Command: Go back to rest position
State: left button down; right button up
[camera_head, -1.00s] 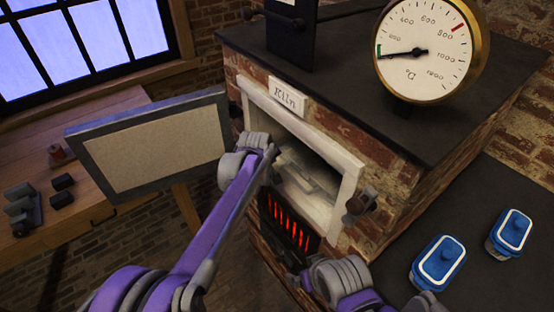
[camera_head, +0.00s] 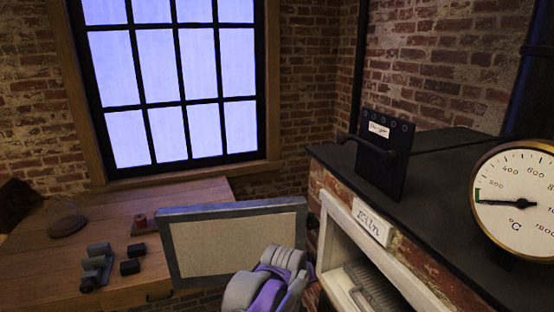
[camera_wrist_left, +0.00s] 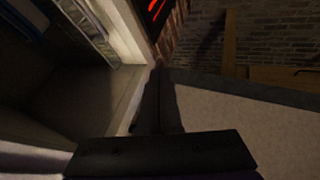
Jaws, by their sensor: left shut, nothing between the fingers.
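My left gripper (camera_head: 309,272) shows at the bottom middle of the head view, at the end of a purple and grey arm. It is between the open kiln door (camera_head: 235,246) and the kiln's white-framed opening (camera_head: 342,262). In the left wrist view its dark fingers (camera_wrist_left: 158,108) are together with nothing between them. The pale door panel (camera_wrist_left: 255,130) lies to their right, and the kiln frame (camera_wrist_left: 122,100) and dark inside are to their left. My right gripper is out of view.
The kiln's dark top (camera_head: 440,165) carries a black lever plate (camera_head: 385,150) and a round gauge (camera_head: 520,195). A wooden table (camera_head: 105,235) with small dark blocks (camera_head: 95,262) stands at the left, under a window.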

pick_arm(q)
jog(key=s+a+f+y, duration=0.1)
jog(key=s+a, duration=0.4)
jog(key=a, duration=0.2)
jog(key=s+a+f, duration=0.1)
jog(key=s+a, duration=0.4)
jog(key=a, duration=0.3)
jog(key=s+a+f+m+y, duration=0.1)
jog(key=s+a+f, duration=0.3)
jog(key=s, duration=0.4)
jog(key=s+a+f+m+y, duration=0.1)
jog(key=s+a+f, duration=0.3)
jog(key=s+a, duration=0.3)
jog(key=shift+s+a+f+g+p, duration=0.15)
jog(key=shift+s+f+g+p, duration=0.2)
jog(key=shift+s, duration=0.9)
